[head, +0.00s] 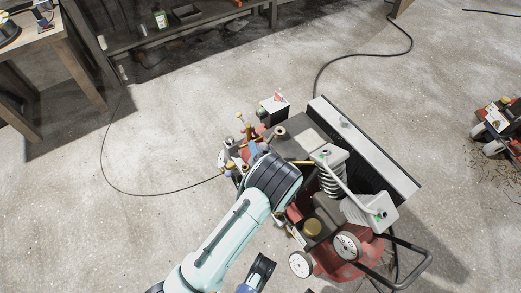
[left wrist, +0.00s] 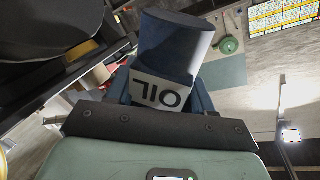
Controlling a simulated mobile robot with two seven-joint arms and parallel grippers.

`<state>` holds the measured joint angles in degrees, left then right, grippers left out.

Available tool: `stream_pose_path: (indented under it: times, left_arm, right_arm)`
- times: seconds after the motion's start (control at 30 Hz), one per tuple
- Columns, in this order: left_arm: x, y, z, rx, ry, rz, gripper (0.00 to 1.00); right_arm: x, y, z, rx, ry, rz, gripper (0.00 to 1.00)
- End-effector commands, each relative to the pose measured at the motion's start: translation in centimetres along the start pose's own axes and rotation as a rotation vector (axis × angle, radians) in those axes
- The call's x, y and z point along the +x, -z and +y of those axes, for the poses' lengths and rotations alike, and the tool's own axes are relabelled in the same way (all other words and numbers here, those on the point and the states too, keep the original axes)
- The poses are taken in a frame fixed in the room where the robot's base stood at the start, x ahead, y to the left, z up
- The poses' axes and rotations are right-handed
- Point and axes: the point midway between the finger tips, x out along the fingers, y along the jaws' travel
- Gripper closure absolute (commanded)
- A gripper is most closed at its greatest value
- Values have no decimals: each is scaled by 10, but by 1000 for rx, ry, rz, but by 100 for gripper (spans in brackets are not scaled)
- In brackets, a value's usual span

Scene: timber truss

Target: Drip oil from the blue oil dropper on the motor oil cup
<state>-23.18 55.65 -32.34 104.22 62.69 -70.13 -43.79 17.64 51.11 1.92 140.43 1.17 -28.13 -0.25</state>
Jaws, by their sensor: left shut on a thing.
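The blue oil dropper (left wrist: 178,45) fills the upper middle of the left wrist view. It is a dark blue cylinder with a pale label reading OIL upside down. My left gripper (left wrist: 165,112) is shut on it. In the head view my left gripper (head: 257,150) is over the near-left part of a machine, and my wrist hides much of it. A small blue piece of the dropper (head: 252,148) shows beyond the wrist. Several small brass parts (head: 240,116) are close by; I cannot tell which is the motor oil cup. No falling oil is visible.
Cables (head: 102,160) lie on the concrete floor. Wooden benches stand at upper left. Another red machine (head: 503,118) is at far right.

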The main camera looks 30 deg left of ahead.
Motion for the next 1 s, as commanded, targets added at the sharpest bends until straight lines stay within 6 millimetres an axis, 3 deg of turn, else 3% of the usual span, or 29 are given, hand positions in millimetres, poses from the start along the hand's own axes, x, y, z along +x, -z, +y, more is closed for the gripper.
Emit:
stream_pose_path:
  times: [0.27,0.57,0.77,1.0]
  left_arm:
    - [-1,1,-1,-3,-2,-1,91]
    - [-3,-1,-7,107,-1,-31,91]
    - [-4,-4,-12,217,-2,-60,91]
    - [-7,-12,-26,493,1,-134,91]
  right_arm:
    - [-3,-3,-1,-1,1,-8,57]
    - [-18,-25,-7,-6,3,-71,57]
    - [-32,-40,-11,-9,4,-114,57]
    - [-55,-49,-13,-5,-5,-146,57]
